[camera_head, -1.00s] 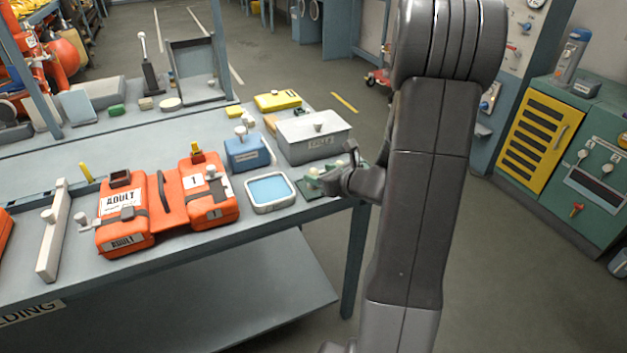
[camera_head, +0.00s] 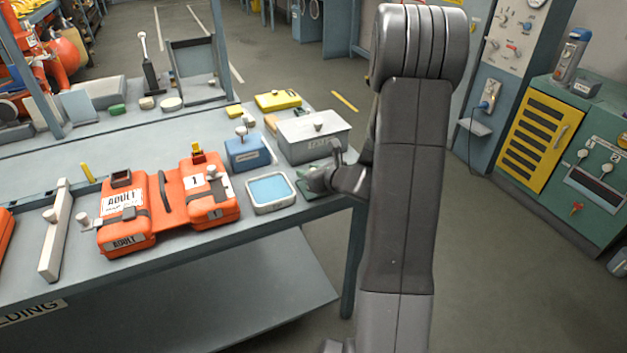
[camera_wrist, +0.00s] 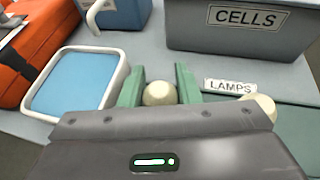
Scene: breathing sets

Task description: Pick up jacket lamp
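A cream, round-topped lamp (camera_wrist: 160,93) sits between the two green fingers of my gripper (camera_wrist: 159,86) in the wrist view. The fingers stand apart, one on each side of it; I cannot tell whether they touch it. A second cream lamp (camera_wrist: 262,106) lies to the right beside the LAMPS label (camera_wrist: 230,87), partly hidden by my gripper body. In the head view my gripper (camera_head: 328,170) is low over the green mat (camera_head: 303,186) at the table's right end and hides the lamps there.
A blue-topped tray (camera_head: 271,191) is just left of my gripper. A grey CELLS bin (camera_wrist: 240,38) and a blue box (camera_head: 246,153) stand behind. An orange ADULT jacket (camera_head: 130,225) lies further left. The floor right of the table is clear.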

